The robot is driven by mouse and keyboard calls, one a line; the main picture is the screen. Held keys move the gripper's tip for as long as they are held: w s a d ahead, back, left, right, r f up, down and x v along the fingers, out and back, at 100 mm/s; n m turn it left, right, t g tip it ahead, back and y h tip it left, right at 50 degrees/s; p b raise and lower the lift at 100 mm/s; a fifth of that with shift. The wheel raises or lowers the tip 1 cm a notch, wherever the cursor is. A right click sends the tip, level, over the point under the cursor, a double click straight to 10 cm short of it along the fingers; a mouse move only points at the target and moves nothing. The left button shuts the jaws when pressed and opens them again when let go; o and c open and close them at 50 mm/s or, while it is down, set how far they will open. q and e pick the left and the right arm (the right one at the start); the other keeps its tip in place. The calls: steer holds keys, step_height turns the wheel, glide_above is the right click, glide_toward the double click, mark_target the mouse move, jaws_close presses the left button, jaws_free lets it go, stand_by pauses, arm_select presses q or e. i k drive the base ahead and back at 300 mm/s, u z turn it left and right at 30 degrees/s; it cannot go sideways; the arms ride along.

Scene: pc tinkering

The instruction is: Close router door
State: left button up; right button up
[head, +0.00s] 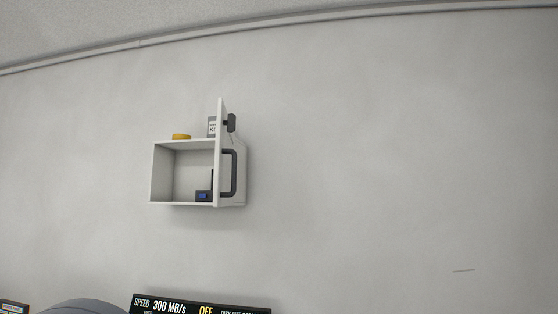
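A white wall cabinet (160,172) hangs left of centre in the head view. Its door (218,165) stands open, seen almost edge-on at the cabinet's right side, so the front is uncovered. A dark looped handle (234,173) is on the door's right-facing side. A small dark router-like device with a blue patch (203,196) sits inside at the lower right, partly hidden by the door. Neither of my grippers is in view.
A yellow round object (181,136) and a small labelled box (212,126) are on top of the cabinet. A black display panel (200,304) and a grey rounded shape (85,307) are at the bottom edge. The wall to the right is bare.

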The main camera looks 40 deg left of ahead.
mark_target(225, 177)
steer(key=z, duration=0.05)
steer(key=i, duration=1.05)
steer(key=u, duration=2.4)
steer(key=k, duration=0.5)
steer(key=z, duration=0.55)
